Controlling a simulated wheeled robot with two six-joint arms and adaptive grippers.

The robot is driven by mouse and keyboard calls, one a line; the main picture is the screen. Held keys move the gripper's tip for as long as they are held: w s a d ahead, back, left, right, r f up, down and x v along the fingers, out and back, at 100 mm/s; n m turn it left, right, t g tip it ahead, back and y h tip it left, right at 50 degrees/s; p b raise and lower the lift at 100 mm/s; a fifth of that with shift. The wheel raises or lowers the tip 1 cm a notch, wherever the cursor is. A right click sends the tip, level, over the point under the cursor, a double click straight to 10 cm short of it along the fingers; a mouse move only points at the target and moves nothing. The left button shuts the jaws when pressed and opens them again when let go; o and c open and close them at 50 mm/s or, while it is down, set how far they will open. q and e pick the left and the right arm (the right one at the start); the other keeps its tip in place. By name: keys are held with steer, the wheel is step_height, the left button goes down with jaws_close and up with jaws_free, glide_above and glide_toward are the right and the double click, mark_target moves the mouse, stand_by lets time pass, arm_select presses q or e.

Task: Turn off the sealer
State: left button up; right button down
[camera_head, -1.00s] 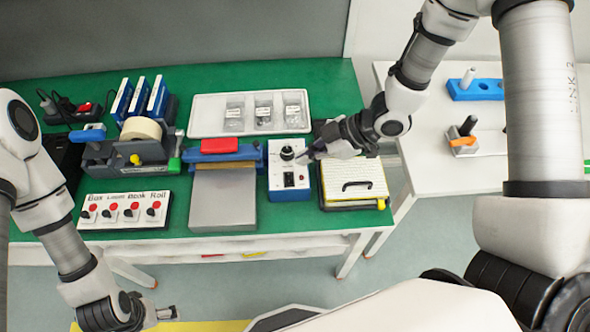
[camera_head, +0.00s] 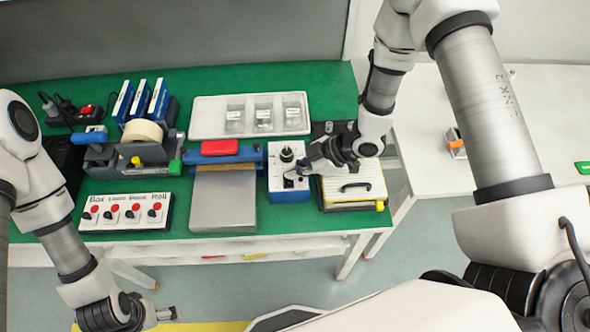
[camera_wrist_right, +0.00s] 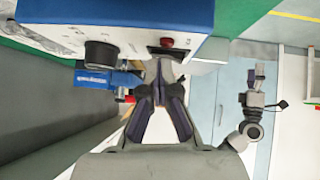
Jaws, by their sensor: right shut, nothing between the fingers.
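The sealer's blue control box (camera_head: 276,188) with a white top stands on the green table, a black knob (camera_head: 287,154) near its back. The wrist view also shows the box (camera_wrist_right: 200,14), with the knob (camera_wrist_right: 101,55), a red round part (camera_wrist_right: 167,42) and a dark switch (camera_wrist_right: 156,50). My right gripper (camera_head: 300,167) is shut and empty, its tips at the switch area; contact is unclear. Its fingers hide part of the box's top. The sealer's blue bar with a red handle (camera_head: 219,147) and grey plate (camera_head: 223,200) is left of the box. My left gripper (camera_head: 166,313) hangs low, away from the table.
A yellow-edged white case (camera_head: 345,194) stands close to the right of the box. A clear tray (camera_head: 208,116) lies behind. A tape dispenser (camera_head: 128,155) and a panel of labelled red buttons (camera_head: 125,225) are on the left. A white table (camera_head: 438,100) stands at the right.

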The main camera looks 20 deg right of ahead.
steer(key=shift+s+f, duration=0.15)
steer(key=shift+f, duration=0.05)
steer(key=shift+s+a, duration=0.15)
steer(key=shift+s, duration=0.6)
step_height(320, 180, up, 6)
steer(key=p, duration=0.4)
steer(key=shift+a+f+p, duration=0.15)
steer(key=shift+f+p, duration=0.1)
steer(key=shift+p, duration=0.05)
steer(key=shift+s+d+r+b, duration=0.15)
steer(key=shift+s+d+b, duration=0.3)
steer(key=shift+d+b, duration=0.45)
steer(key=v, duration=0.7)
steer(key=shift+r, duration=0.3)
